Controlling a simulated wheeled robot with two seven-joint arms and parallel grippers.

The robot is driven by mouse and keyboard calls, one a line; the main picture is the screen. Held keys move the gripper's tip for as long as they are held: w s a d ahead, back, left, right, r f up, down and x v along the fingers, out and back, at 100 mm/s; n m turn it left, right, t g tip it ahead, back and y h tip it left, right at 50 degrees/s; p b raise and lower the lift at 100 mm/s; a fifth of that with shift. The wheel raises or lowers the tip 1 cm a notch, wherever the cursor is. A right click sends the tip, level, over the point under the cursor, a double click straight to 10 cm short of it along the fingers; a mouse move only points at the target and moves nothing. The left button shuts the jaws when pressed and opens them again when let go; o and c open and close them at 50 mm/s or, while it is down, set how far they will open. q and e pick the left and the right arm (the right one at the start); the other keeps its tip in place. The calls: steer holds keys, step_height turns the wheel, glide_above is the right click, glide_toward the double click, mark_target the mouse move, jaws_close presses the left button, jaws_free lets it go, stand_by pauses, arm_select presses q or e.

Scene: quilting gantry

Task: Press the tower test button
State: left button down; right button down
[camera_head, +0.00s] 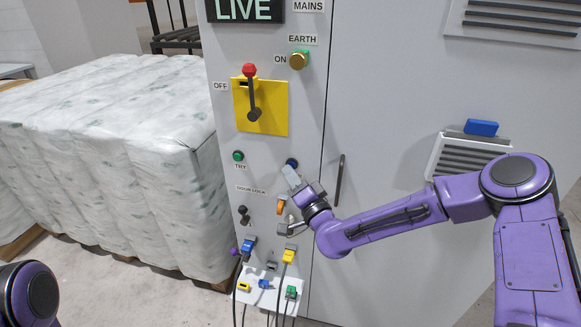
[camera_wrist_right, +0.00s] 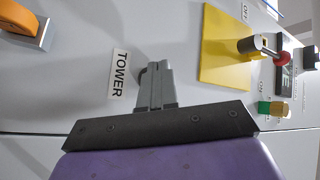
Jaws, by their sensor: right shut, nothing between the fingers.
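The grey cabinet front carries a small dark blue round button (camera_head: 291,162), just beyond the tips of my right gripper (camera_head: 289,171) in the head view. In the right wrist view a TOWER label (camera_wrist_right: 118,73) is beside my right gripper (camera_wrist_right: 155,68), whose fingers are closed together and empty. The fingertips point at the panel there and hide most of a round part behind them. I cannot tell whether they touch it. My left gripper is out of view; only a piece of my left arm shows at the lower left.
A green button (camera_head: 238,155) labelled TRY is to the left. Above are a red-handled lever on a yellow plate (camera_head: 273,95) and a brass EARTH knob (camera_head: 299,60). An orange handle (camera_head: 281,205) and coloured plugs with hanging cables are below. Wrapped bales (camera_head: 110,150) stand left.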

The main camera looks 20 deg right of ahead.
steer(key=shift+w+d, duration=0.1)
steer(key=shift+w, duration=0.1)
steer(key=shift+s, duration=0.1)
stand_by(0.4)
steer(key=shift+s+a, duration=0.5)
steer(key=shift+s, duration=0.15)
steer(key=s+a, duration=0.1)
steer(key=s+a+b, duration=0.1)
steer(key=s, duration=0.2)
steer(key=shift+s+a+b, duration=0.1)
steer(key=shift+a+b, duration=0.3)
stand_by(0.3)
